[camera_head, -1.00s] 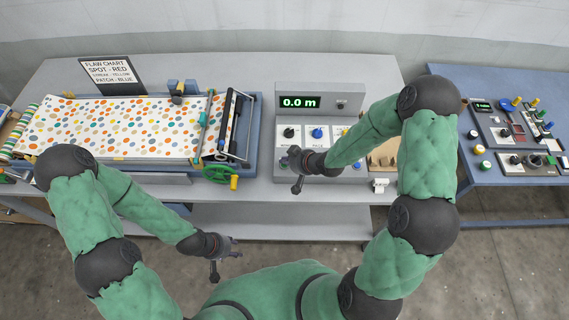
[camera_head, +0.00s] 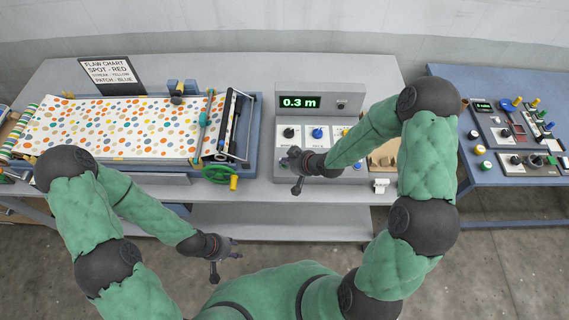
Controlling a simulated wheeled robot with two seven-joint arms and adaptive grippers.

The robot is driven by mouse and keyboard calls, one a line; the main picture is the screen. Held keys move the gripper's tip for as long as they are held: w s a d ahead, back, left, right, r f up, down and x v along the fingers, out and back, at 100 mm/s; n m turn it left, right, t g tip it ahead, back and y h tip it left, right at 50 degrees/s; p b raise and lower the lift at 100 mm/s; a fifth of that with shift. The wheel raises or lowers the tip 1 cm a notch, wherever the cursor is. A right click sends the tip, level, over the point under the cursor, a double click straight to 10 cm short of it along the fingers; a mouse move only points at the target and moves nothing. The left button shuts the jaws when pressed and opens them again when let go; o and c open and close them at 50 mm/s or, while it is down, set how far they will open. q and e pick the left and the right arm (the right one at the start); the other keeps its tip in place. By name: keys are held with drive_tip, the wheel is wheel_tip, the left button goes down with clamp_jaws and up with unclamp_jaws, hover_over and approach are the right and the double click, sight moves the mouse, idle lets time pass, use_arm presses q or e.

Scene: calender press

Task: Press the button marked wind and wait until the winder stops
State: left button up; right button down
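The grey control box (camera_head: 352,98) stands on the bench in the middle. Its green display (camera_head: 299,102) reads 0.3 m. Its lower panel carries a black knob (camera_head: 289,133), a blue knob (camera_head: 318,133) and a yellow one partly behind my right arm. My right gripper (camera_head: 297,170) is in front of the panel's lower left part and hides what lies behind it, so the wind button cannot be made out. The winder (camera_head: 230,125) with spotted cloth (camera_head: 110,128) is at the left. My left gripper (camera_head: 225,262) hangs low in front of the bench, away from everything.
A flaw chart sign (camera_head: 112,75) stands behind the cloth. A green handwheel (camera_head: 234,182) juts from the winder's front. Wooden blocks (camera_head: 383,155) sit right of the box. A blue table (camera_head: 450,88) with more controls is at the right.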

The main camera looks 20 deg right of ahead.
drive_tip(key=shift+r+p, duration=0.5)
drive_tip(key=shift+r, duration=0.2)
drive_tip(key=shift+r+p, duration=2.05)
drive_tip(key=shift+r, duration=0.5)
drive_tip(key=shift+f, duration=0.1)
drive_tip(key=s+f+m+g, duration=0.1)
drive_tip(key=s+f, duration=0.2)
drive_tip(key=s+a+f+m+g, duration=0.1)
drive_tip(key=s+f, duration=0.2)
drive_tip(key=s+f+m+g, duration=0.1)
drive_tip(key=s+f, duration=0.2)
drive_tip(key=s, duration=0.1)
drive_tip(key=shift+a+f+h, duration=0.25)
drive_tip(key=shift+a+h, duration=0.1)
drive_tip(key=shift+h, duration=0.05)
drive_tip(key=s+a+f+m+g, duration=0.1)
drive_tip(key=s+f+g, duration=0.15)
drive_tip(key=s, duration=0.45)
drive_tip(key=s+a+f+m+g, duration=0.1)
drive_tip(key=s+f+m+g, duration=0.15)
drive_tip(key=s, duration=0.45)
wheel_tip(320, 180, down, 19)
drive_tip(key=w+a+n+b, duration=0.1)
drive_tip(key=w+n+b, duration=0.1)
drive_tip(key=b, duration=1.7)
drive_tip(key=shift+a+r+t+b, duration=0.2)
drive_tip(key=shift+a+t+b, duration=0.15)
drive_tip(key=shift+t, duration=0.05)
